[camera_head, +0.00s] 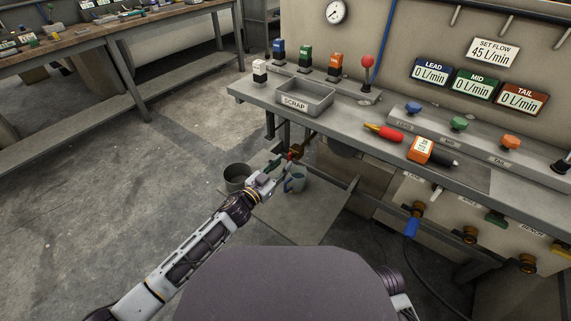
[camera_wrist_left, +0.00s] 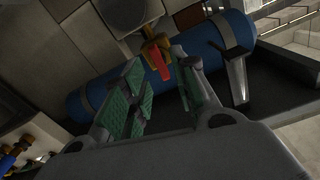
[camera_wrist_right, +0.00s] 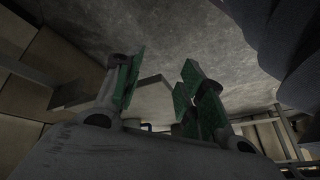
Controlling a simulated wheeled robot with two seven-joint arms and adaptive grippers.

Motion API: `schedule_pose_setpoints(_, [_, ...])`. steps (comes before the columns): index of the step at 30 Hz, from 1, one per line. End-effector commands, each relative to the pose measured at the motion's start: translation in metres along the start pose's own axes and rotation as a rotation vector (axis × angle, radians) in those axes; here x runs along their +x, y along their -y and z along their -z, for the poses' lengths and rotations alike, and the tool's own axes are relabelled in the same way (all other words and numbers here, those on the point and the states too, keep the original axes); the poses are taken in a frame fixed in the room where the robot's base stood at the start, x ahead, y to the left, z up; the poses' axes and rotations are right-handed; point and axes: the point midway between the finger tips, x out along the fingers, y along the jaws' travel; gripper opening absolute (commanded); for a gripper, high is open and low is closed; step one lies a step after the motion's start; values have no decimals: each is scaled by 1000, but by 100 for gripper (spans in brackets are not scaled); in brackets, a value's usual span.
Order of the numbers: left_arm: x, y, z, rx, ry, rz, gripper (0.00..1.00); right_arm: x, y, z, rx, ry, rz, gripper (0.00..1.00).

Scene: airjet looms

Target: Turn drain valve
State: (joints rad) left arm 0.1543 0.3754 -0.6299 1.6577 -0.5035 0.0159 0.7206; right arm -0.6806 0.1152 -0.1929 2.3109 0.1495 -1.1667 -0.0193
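The drain valve shows in the left wrist view as a brass body (camera_wrist_left: 152,44) with a red lever (camera_wrist_left: 161,66), in front of a blue cylinder (camera_wrist_left: 90,100). In the head view the red lever (camera_head: 291,156) is small, below the bench. My left gripper (camera_head: 276,172) is just short of it. In the left wrist view my left gripper (camera_wrist_left: 160,72) is open, and the lever appears between its green-padded fingertips. Whether they touch it I cannot tell. In the right wrist view my right gripper (camera_wrist_right: 163,75) is open and empty, facing bare floor.
A dark bucket (camera_head: 237,174) stands left of my left gripper and a blue-handled jug (camera_head: 296,184) right of it. The bench (camera_head: 245,90) overhangs this spot, carrying a scrap tray (camera_head: 304,97), a red-handled tool (camera_head: 384,132) and several knobs. Open floor (camera_head: 170,140) lies left.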

Motion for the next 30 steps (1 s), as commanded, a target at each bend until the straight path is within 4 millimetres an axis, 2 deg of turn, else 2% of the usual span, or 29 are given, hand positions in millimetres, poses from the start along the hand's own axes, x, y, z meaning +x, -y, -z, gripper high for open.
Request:
schedule_pose_setpoints(11, [25,0,-1,1,-1,0,28,26,1,-2,18,-62,25,40])
schedule_pose_setpoints(14, [25,0,-1,0,1,0,28,30,0,-7,21,-58,25,40])
schedule_pose_setpoints(18, [26,0,0,-2,1,0,28,28,1,-11,22,-48,25,40])
schedule_pose_setpoints(30, [27,0,0,-1,1,0,28,22,2,-6,19,-56,24,40])
